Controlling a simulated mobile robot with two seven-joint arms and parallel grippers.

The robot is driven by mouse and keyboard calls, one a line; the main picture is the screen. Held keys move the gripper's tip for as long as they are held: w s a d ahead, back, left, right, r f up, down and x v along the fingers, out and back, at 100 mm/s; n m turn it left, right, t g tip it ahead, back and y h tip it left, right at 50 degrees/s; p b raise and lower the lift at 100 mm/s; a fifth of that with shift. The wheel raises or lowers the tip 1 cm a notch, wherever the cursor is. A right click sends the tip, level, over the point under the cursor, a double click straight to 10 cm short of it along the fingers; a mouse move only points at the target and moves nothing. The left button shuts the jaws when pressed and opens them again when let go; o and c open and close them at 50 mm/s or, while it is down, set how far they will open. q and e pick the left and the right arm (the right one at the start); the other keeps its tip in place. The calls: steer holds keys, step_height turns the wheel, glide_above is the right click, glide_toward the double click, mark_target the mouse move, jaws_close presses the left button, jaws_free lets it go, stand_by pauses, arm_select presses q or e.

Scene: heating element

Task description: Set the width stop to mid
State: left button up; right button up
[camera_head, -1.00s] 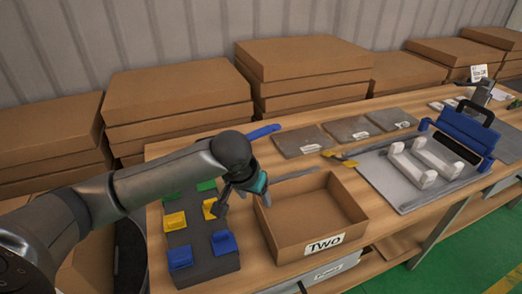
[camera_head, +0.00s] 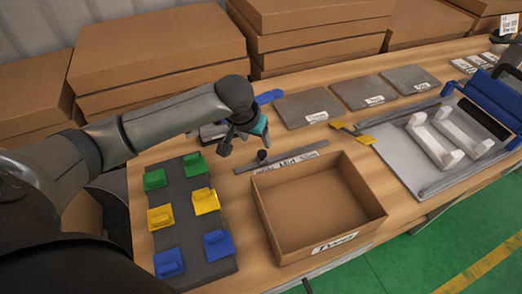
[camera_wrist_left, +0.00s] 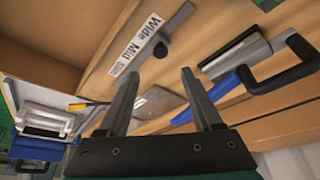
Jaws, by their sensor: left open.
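The width stop is a dark grey rail (camera_head: 300,153) with a black knob (camera_head: 262,156) standing on it. A white label strip (camera_head: 286,164) along the rail reads Wide, Mid, Slim from left to right. In the head view the knob stands nearest Wide. In the left wrist view the knob (camera_wrist_left: 160,50) shows just beyond my fingertips, but perspective blurs which word it is beside. My left gripper (camera_head: 232,147) is open and empty, above and left of the knob, apart from it. Its two spread fingers (camera_wrist_left: 159,73) show in the wrist view.
An open cardboard box (camera_head: 320,205) stands in front of the rail. A dark tray (camera_head: 190,222) with green, yellow and blue blocks is at the left. Grey plates (camera_head: 308,107) lie behind, and a blue-handled press (camera_head: 490,110) is at the right.

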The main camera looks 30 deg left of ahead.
mark_target(262, 152)
arm_select(q)
steer(key=b+x, duration=0.2)
steer(key=x, duration=0.8)
steer(key=shift+w+a+f+b, duration=0.1)
steer(key=shift+w+f+b, duration=0.05)
steer(key=shift+b, duration=0.15)
jaws_close()
stand_by(1.0)
